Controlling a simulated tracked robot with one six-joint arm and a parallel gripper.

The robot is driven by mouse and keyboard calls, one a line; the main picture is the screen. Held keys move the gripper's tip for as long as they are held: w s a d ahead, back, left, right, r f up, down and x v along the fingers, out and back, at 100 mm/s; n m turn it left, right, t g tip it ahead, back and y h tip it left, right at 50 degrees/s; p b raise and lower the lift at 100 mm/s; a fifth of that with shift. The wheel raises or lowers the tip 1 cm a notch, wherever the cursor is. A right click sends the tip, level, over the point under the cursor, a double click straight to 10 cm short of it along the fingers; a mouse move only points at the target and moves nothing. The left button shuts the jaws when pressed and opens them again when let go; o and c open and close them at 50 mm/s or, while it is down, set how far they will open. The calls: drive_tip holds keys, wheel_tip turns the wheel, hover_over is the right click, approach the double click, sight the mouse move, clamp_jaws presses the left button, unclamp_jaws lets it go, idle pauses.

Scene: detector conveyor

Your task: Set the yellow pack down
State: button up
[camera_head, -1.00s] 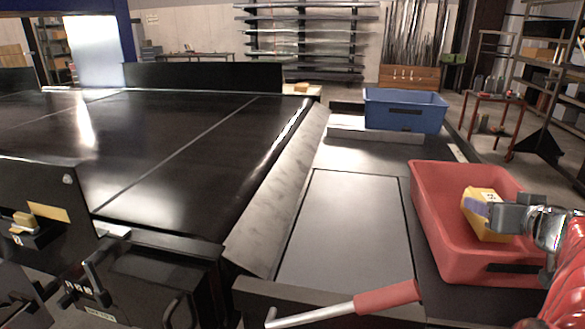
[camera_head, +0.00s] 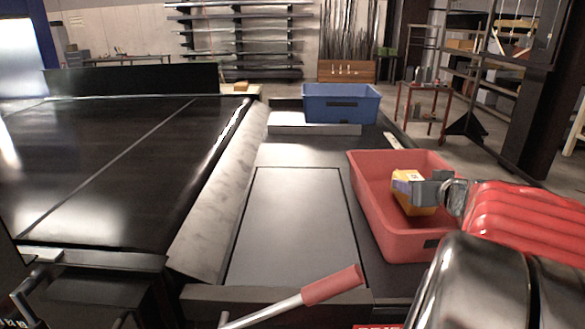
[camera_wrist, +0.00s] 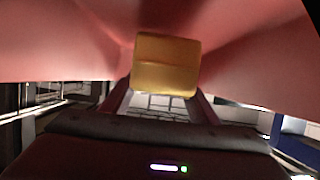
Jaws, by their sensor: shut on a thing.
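My gripper (camera_head: 424,188) reaches in from the right and is shut on the pack. In the wrist view the yellow pack (camera_wrist: 165,64) is between my fingers, with the pink-red walls of the red bin (camera_wrist: 60,45) around it. The pack's underside is hidden, so I cannot tell whether it touches the bin floor.
A blue bin (camera_head: 341,104) stands farther back on the same bench. A flat grey panel (camera_head: 290,225) left of the red bin is clear. A red-handled lever (camera_head: 331,285) sticks out in front. The wide black conveyor (camera_head: 100,165) lies to the left.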

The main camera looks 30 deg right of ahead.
drive_tip(key=shift+f, duration=0.6)
idle(0.3)
drive_tip(key=o, duration=1.4)
drive_tip(key=shift+r, duration=0.1)
